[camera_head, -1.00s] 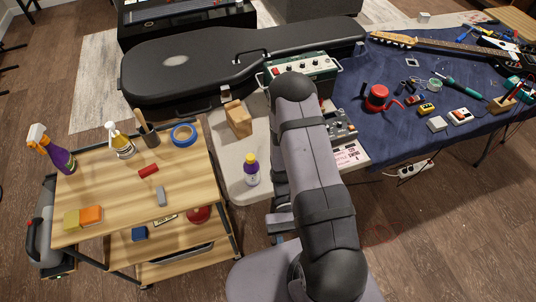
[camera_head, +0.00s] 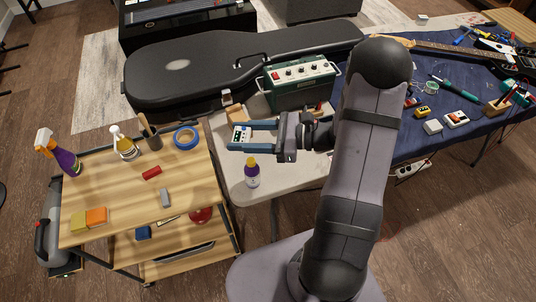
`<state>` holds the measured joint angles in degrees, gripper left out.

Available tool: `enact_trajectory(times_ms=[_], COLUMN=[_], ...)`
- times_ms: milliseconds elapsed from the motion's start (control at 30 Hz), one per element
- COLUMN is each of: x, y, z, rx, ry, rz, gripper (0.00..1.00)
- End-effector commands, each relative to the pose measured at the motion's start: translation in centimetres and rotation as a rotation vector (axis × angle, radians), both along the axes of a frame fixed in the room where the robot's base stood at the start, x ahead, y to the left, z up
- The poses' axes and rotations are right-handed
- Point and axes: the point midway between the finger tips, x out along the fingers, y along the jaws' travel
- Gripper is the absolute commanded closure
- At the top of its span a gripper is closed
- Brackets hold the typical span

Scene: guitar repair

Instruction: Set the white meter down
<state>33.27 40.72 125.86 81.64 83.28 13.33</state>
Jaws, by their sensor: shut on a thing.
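The white meter (camera_head: 241,136) is a small white box with a dark face. It sits between the blue fingers of my gripper (camera_head: 240,137), near their tips. My gripper is shut on it and points left, over the left end of the pale table (camera_head: 292,178). I cannot tell exactly how high the meter is above the table. The meter is partly covered by the fingers.
A green amplifier box (camera_head: 300,82) and a black guitar case (camera_head: 190,68) lie behind. The wooden cart (camera_head: 130,190) is at left.

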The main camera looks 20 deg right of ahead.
Motion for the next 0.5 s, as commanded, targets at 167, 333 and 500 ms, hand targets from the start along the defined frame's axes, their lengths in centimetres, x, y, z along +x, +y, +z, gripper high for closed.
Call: enact_trajectory(times_ms=[167, 333, 500], x=[3.4, 4.8, 5.6], y=[-4.5, -6.5, -7.7], z=[0.9, -2.9, -6.4], rx=[0.0, 0.001, 0.001], ry=[-0.002, 0.003, 0.002], rz=[-0.187, -0.252, -0.283], gripper=[0.79, 0.79, 0.79])
